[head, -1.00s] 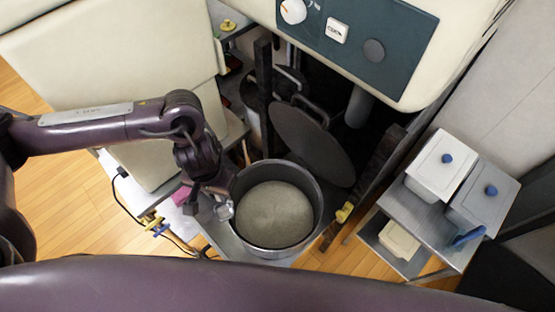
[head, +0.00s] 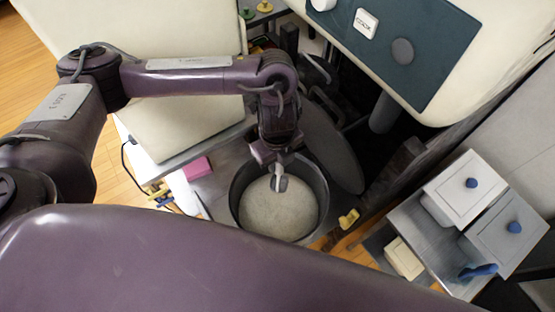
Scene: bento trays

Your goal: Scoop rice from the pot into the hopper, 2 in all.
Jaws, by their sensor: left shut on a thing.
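The round dark-rimmed pot (head: 236,190) stands low in the middle of the head view, open at the top. Pale rice (head: 272,212) fills its inside. My left gripper (head: 270,155) reaches in from above at the pot's far side and is shut on a small grey-white scoop (head: 279,184). The scoop hangs over the rice within the pot's outline; I cannot tell whether it touches the rice or holds any. My right gripper is not in view. I cannot make out a hopper for certain.
A cream machine with a dark control panel (head: 395,45) overhangs at the upper right. A dark round lid (head: 335,150) leans behind the pot. White lidded bins (head: 465,185) stand on a metal cart at the right. A pink block (head: 197,168) lies left of the pot.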

